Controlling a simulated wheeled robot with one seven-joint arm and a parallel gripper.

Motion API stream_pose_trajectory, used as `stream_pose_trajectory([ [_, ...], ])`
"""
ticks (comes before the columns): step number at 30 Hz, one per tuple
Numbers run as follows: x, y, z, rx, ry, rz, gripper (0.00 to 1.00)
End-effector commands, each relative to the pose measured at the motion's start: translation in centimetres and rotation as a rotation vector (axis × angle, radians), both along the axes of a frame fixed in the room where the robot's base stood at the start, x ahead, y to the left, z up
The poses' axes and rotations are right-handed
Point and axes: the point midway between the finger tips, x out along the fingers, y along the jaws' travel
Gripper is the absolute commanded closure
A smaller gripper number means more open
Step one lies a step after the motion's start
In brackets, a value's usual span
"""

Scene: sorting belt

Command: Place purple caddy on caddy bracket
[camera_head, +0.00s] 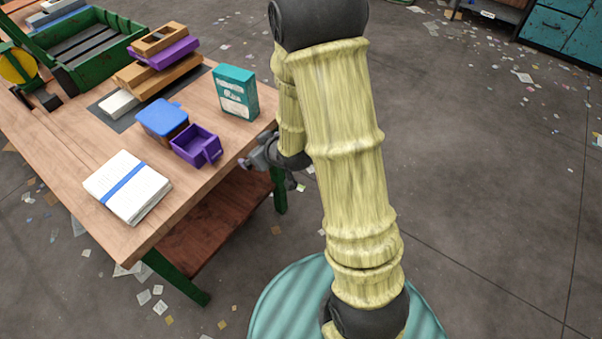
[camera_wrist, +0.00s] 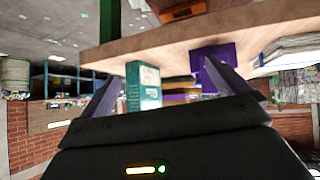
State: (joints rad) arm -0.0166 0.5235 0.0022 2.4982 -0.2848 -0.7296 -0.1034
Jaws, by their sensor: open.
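The purple caddy (camera_head: 196,147) is a small open box standing on the wooden table near its right edge. My gripper (camera_head: 256,156) is just off that table edge, to the right of the caddy and apart from it. In the wrist view my gripper (camera_wrist: 168,84) has its two fingers spread with nothing held between them. The caddy (camera_wrist: 211,66) shows there beyond the right finger, partly hidden by it. I cannot pick out a caddy bracket for certain in either view.
A teal box (camera_head: 236,93) stands upright behind the caddy. A blue-lidded container (camera_head: 163,116) is close at the caddy's left. A banded paper stack (camera_head: 127,187) lies at the front. Wooden and purple pieces (camera_head: 160,58) and a green crate (camera_head: 88,48) are farther back.

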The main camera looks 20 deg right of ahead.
Motion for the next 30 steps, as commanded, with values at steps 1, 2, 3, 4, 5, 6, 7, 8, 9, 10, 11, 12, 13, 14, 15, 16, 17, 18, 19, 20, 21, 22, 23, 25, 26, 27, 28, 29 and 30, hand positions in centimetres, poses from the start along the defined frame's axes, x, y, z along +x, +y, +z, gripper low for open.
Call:
stream_pose_trajectory([
  [1, -0.7, -0.8, 0.9, -0.014, 0.039, -0.034, 0.00],
  [2, -1.2, -1.2, 1.2, -0.022, 0.068, -0.053, 0.00],
  [3, -2.0, -1.7, 1.6, -0.031, 0.107, -0.082, 0.00],
  [4, -2.6, -2.1, 1.9, -0.036, 0.136, -0.102, 0.00],
  [5, -3.2, -2.5, 2.3, -0.041, 0.165, -0.123, 0.00],
  [6, -4.2, -2.9, 2.7, -0.046, 0.204, -0.151, 0.00],
  [7, -4.9, -3.3, 3.1, -0.047, 0.234, -0.173, 0.00],
  [8, -5.7, -3.6, 3.4, -0.049, 0.265, -0.192, 0.00],
  [9, -6.8, -3.9, 3.9, -0.048, 0.305, -0.221, 0.00],
  [10, -7.7, -4.1, 4.2, -0.048, 0.336, -0.240, 0.00],
  [11, -8.5, -4.3, 4.6, -0.045, 0.367, -0.259, 0.00],
  [12, -9.7, -4.5, 5.1, -0.042, 0.408, -0.285, 0.00],
  [13, -10.6, -4.6, 5.4, -0.037, 0.437, -0.304, 0.00],
  [14, -11.5, -4.7, 5.8, -0.033, 0.467, -0.320, 0.00],
  [15, -12.7, -4.8, 6.2, -0.027, 0.505, -0.341, 0.00],
  [16, -13.5, -4.8, 6.5, -0.023, 0.529, -0.353, 0.00],
  [17, -14.2, -4.8, 6.7, -0.019, 0.552, -0.364, 0.00],
  [18, -14.9, -4.8, 6.9, -0.014, 0.577, -0.376, 0.00],
  [19, -15.4, -4.7, 7.1, -0.011, 0.593, -0.382, 0.00],
  [20, -15.8, -4.7, 7.2, -0.009, 0.604, -0.387, 0.00],
  [21, -16.1, -4.7, 7.3, -0.007, 0.615, -0.392, 0.00],
  [22, -16.2, -4.7, 7.3, -0.007, 0.620, -0.393, 0.00],
  [23, -16.3, -4.7, 7.3, -0.006, 0.624, -0.394, 0.00],
  [25, -16.3, -4.7, 7.3, -0.006, 0.625, -0.394, 0.00],
  [26, -16.3, -4.7, 7.2, -0.007, 0.624, -0.394, 0.00],
  [27, -16.3, -4.7, 7.3, -0.006, 0.623, -0.393, 0.00],
  [28, -16.3, -4.7, 7.2, -0.006, 0.623, -0.393, 0.00],
  [29, -16.2, -4.7, 7.3, -0.007, 0.623, -0.393, 0.00],
  [30, -16.2, -4.7, 7.2, -0.007, 0.623, -0.393, 0.00],
])
